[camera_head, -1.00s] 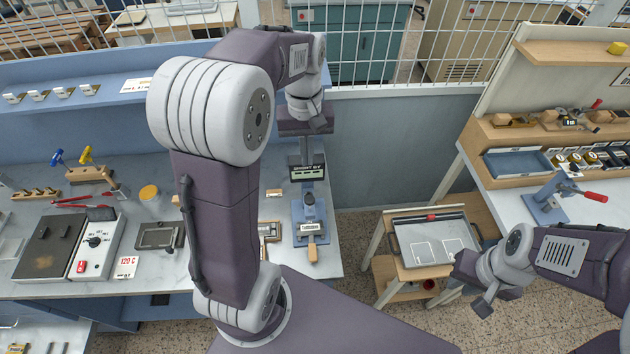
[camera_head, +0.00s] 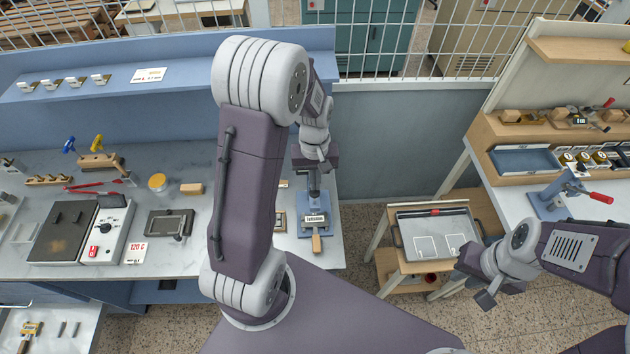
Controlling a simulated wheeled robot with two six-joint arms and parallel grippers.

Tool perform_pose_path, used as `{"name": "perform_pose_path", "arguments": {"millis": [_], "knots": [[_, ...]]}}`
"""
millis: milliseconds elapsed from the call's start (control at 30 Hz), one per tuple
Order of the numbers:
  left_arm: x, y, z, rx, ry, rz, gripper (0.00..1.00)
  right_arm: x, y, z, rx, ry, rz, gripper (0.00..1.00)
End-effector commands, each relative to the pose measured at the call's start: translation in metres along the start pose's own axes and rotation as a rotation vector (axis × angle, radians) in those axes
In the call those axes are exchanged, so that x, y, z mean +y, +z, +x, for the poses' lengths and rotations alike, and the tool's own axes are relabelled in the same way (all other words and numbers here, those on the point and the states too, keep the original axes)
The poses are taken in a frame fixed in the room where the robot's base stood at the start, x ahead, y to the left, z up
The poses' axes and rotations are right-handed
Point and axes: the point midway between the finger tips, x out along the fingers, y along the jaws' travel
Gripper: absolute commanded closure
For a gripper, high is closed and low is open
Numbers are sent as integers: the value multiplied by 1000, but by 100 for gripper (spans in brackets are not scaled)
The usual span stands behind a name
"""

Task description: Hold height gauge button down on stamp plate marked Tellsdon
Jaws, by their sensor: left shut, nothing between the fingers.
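The height gauge (camera_head: 313,197) stands on the bench's right end, with a blue base and a dark upright part. Its display and button are hidden behind my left gripper. The stamp plate (camera_head: 315,219) carries a small label that seems to read Tellsdon; it lies at the gauge's foot, its wooden handle (camera_head: 316,243) towards me. My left gripper (camera_head: 317,163) is shut and empty, over the top of the gauge; I cannot tell whether it touches the button. My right gripper (camera_head: 487,292) is beside the small trolley, its fingers unclear.
A hot plate (camera_head: 63,232) with its control box (camera_head: 108,230) and a dark metal frame (camera_head: 169,224) lie on the bench at left. A trolley with a tray (camera_head: 437,235) stands right of the bench, across a floor gap. A red-handled press (camera_head: 560,197) is on the right table.

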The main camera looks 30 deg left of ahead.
Motion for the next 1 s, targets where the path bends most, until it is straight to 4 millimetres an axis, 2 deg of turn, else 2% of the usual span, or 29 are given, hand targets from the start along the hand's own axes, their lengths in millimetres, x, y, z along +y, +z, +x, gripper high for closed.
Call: {"name": "perform_pose_path", "arguments": {"millis": [200, 533, 633, 833, 1000], "knots": [[0, 0, 12, 0, 0, 0, 100, 0, 0, -4, 0, 0, 0, 80], [0, 0, 16, 0, 0, -1, 100, 0, 0, -1, 0, 0, 0, 80], [0, 0, 29, -2, 0, -1, 100, 0, 1, 9, 0, 0, 0, 80], [0, -2, 66, -3, -1, -1, 100, 1, 4, 35, 0, 0, 0, 80], [-1, -1, 69, -4, -1, -1, 100, 1, 4, 34, 0, 0, 0, 80]]}}
